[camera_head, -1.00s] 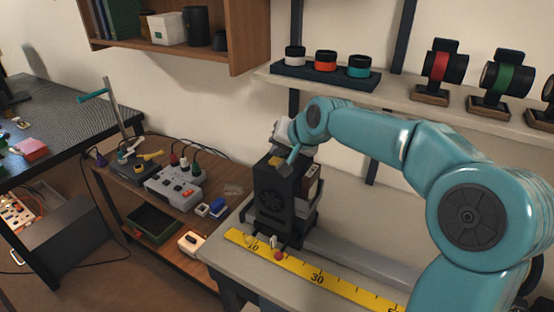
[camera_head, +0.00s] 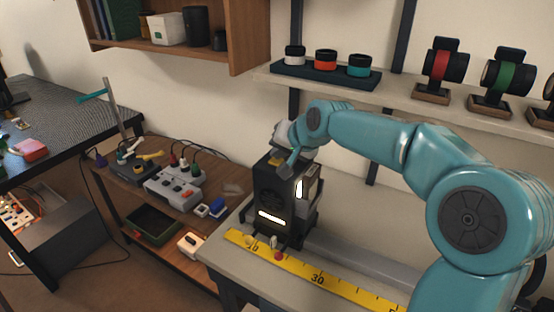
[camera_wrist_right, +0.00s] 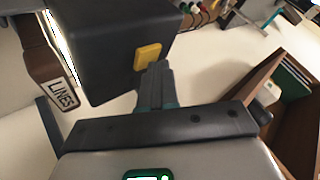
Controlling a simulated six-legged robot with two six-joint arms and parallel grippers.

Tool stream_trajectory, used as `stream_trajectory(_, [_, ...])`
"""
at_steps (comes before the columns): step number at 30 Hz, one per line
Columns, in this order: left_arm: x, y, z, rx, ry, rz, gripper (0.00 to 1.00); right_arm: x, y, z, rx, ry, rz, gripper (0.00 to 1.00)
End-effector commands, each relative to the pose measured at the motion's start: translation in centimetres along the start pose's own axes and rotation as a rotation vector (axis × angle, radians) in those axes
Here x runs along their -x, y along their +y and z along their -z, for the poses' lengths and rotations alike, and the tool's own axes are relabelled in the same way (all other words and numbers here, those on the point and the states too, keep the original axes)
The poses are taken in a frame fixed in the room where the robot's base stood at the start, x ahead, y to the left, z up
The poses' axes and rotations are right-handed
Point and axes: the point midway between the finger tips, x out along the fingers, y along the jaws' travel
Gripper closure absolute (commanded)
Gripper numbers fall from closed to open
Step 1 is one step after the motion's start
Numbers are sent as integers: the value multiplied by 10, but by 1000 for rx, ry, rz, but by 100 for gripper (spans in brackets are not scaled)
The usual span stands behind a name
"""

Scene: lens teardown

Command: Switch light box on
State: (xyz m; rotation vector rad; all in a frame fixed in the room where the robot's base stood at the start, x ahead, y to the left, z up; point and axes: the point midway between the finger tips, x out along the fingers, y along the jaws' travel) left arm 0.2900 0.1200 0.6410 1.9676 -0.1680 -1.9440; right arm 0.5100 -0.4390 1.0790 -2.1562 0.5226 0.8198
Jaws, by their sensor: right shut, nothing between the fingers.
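The light box (camera_head: 271,203) is a black box standing on the bench at the ruler's far end. A bright slot shows low on its front and a lit opening on its right side. In the right wrist view the black box (camera_wrist_right: 108,42) has a yellow switch (camera_wrist_right: 148,56) on it. My right gripper (camera_head: 284,169) is at the top of the box. In the wrist view its closed fingertips (camera_wrist_right: 155,68) are at the lower edge of the yellow switch, with nothing between them. Whether they touch it I cannot tell. My left gripper is not in view.
A yellow ruler (camera_head: 318,279) runs along the bench front, with a small red knob (camera_head: 278,256) near it. A wooden side table at left holds a grey power unit (camera_head: 174,188) with cables. A brown plate marked LINES (camera_wrist_right: 52,78) is beside the box. A wall shelf (camera_head: 400,103) holds lenses.

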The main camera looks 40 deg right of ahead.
Motion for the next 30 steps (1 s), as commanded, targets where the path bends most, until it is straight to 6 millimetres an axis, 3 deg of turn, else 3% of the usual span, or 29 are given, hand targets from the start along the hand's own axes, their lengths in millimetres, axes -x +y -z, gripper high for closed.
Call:
stream_trajectory(17, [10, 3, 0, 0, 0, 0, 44, 8, -6, 6, 0, 0, 0, 100])
stream_trajectory(30, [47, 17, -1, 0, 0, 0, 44, 42, -31, 30, 0, 0, 1, 100])
